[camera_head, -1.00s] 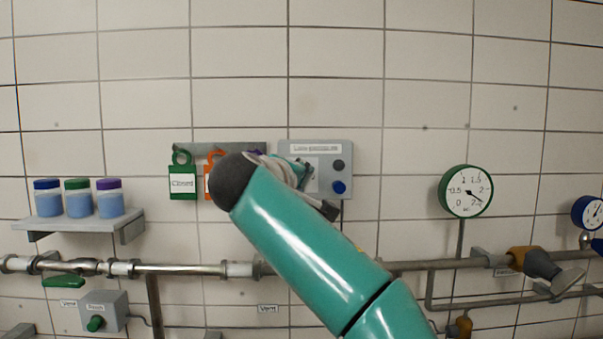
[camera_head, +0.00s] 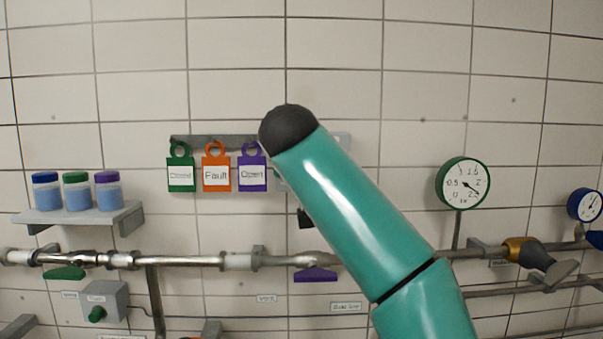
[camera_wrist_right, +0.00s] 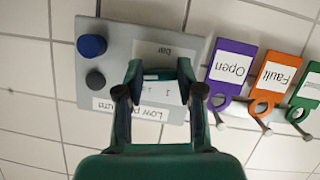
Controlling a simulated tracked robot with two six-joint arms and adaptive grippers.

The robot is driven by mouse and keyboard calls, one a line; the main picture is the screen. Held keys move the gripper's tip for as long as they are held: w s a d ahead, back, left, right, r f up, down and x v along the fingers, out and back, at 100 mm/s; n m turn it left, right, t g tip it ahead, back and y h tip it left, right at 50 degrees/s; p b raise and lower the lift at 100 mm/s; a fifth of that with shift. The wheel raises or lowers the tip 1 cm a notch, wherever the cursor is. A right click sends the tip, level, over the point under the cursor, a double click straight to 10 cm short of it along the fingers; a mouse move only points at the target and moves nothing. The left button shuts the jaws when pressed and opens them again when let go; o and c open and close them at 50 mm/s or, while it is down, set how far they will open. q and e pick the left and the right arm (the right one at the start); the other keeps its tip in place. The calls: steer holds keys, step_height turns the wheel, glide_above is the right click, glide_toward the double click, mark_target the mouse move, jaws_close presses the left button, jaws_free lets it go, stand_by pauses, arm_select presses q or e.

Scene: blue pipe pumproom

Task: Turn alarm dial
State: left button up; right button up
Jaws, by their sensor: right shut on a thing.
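The grey alarm panel (camera_wrist_right: 118,38) hangs on the tiled wall in the right wrist view, seen upside down, with a partly covered label that begins "Low p". My right gripper (camera_wrist_right: 160,75) is in front of it, its two green fingers at either side of the white dial plate (camera_wrist_right: 165,92). The gripper is shut on the alarm dial, whose knob is mostly hidden by the fingers. In the head view my right arm covers nearly all of the panel; only a sliver (camera_head: 343,138) shows. My left gripper is in neither view.
A blue button (camera_wrist_right: 91,45) and a grey button (camera_wrist_right: 95,78) sit on the panel. Purple (camera_head: 252,170), orange (camera_head: 217,170) and green (camera_head: 181,173) tags hang beside it. Pipes run below; a green-rimmed gauge (camera_head: 463,184) is at the right.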

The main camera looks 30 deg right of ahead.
steer(key=shift+f+m+y, duration=0.3)
steer(key=shift+m+y, duration=0.1)
steer(key=shift+m, duration=0.4)
steer(key=o, duration=1.2)
steer(key=shift+r, duration=0.1)
steer(key=shift+c, duration=0.2)
steer(key=shift+s+r, duration=0.1)
steer(key=shift+r, duration=0.05)
steer(key=v, duration=1.1)
steer(key=shift+s, duration=0.45)
